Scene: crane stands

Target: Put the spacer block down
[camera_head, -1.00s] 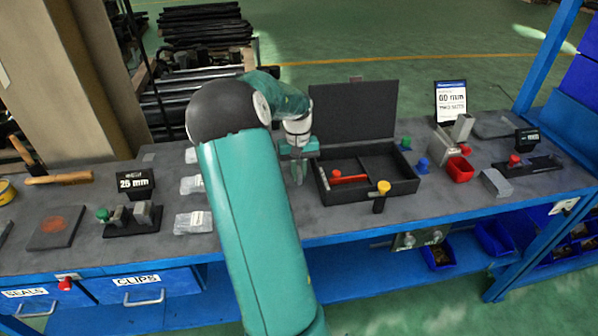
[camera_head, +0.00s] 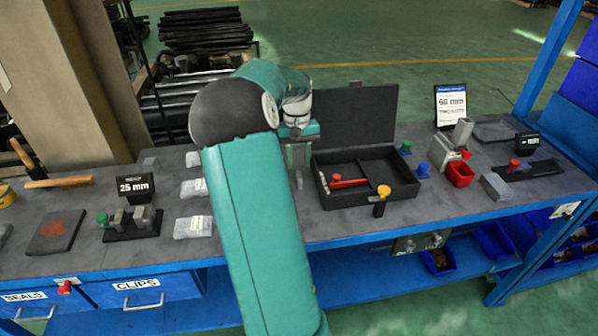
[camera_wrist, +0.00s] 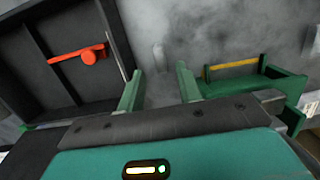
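My gripper (camera_head: 298,168) points down at the bench just left of the open black case. In the wrist view my gripper (camera_wrist: 158,82) shows two green fingers standing well apart, with grey bench top between them. A small pale grey piece (camera_wrist: 158,56) shows just beyond the fingertips, apart from both fingers; it may be the spacer block, but I cannot tell for sure. In the head view a thin grey shape (camera_head: 299,182) shows under the fingers, partly hidden by them. Another grey block (camera_head: 495,187) lies at the right of the bench.
The open black case (camera_head: 405,190) holds a red-knobbed tool (camera_head: 347,183). A yellow-knobbed piece (camera_head: 381,200) stands at its front.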

